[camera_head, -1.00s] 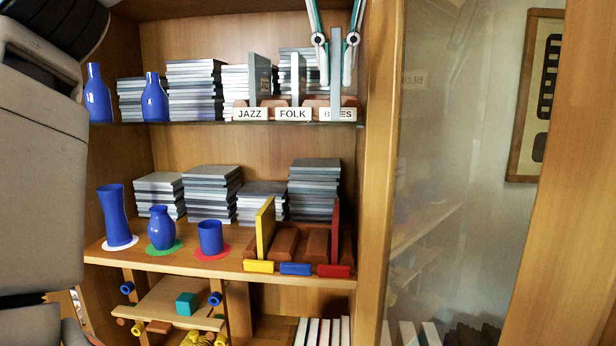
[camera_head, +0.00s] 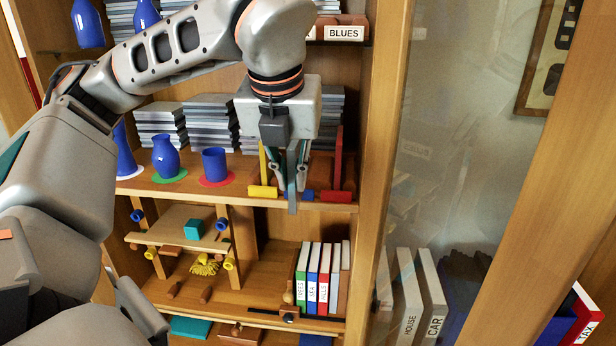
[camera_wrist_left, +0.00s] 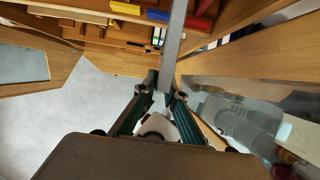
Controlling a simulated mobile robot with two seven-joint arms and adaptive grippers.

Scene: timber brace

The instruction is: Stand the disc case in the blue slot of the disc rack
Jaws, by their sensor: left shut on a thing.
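My left gripper (camera_head: 290,180) is shut on a thin grey disc case (camera_head: 292,200), held upright with its lower end pointing down. The case also shows in the left wrist view (camera_wrist_left: 173,45) as a long narrow strip between the fingers (camera_wrist_left: 163,92). The disc rack is on the middle shelf, with a yellow divider, a red divider (camera_head: 338,160) and yellow (camera_head: 262,192), blue (camera_head: 307,196) and red labels in front. The case overlaps the left part of the blue label in the head view and appears in front of the rack. The gripper partly hides the slots. My right gripper is out of view.
A blue cup (camera_head: 214,165) and blue vases stand left of the rack. Stacks of cases (camera_head: 210,122) are behind. An upper shelf with a BLUES label (camera_head: 344,33) is above. A glass door (camera_head: 450,150) is to the right. Binders (camera_head: 323,275) stand below.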

